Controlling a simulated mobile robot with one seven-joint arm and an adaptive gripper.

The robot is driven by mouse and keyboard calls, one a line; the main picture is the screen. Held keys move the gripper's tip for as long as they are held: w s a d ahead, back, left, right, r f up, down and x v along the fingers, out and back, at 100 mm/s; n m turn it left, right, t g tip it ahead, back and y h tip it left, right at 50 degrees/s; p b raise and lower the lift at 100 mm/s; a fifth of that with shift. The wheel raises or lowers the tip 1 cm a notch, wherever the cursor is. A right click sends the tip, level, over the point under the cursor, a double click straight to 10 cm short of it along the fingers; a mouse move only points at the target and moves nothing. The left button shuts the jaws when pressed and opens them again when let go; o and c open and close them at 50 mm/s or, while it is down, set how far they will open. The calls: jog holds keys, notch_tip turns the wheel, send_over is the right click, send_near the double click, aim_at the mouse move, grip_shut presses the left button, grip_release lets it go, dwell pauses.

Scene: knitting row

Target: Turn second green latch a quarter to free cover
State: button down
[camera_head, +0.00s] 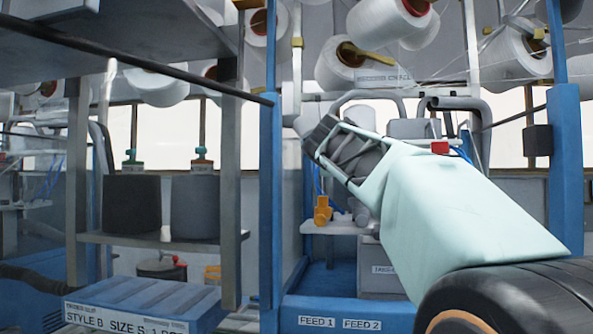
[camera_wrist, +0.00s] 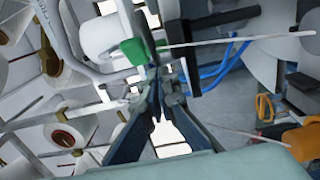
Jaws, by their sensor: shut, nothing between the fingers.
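My gripper (camera_head: 318,135) reaches up and to the left from its pale mint wrist housing in the head view. In the wrist view its dark fingers (camera_wrist: 160,78) come together at the tips, shut and empty. A green block (camera_wrist: 134,51), which looks like a latch, sits just beyond and left of the fingertips, by a grey bar. I cannot tell whether the fingertips touch it, nor which latch it is. No green latch shows clearly in the head view; the gripper may hide it. The cover cannot be made out.
White yarn cones (camera_head: 378,22) hang above and behind my gripper. A blue post (camera_head: 271,200) stands left of it and another blue post (camera_head: 562,150) right. Dark cones (camera_head: 131,203) stand on a left shelf. Blue cables (camera_wrist: 215,68) and an orange fitting (camera_wrist: 303,142) lie right of the fingers.

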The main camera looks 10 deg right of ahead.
jog(key=shift+p+x, duration=0.45)
jog(key=shift+x, duration=0.3)
jog(key=shift+w+r, duration=0.1)
jog(key=shift+r, duration=0.05)
dwell(1.1)
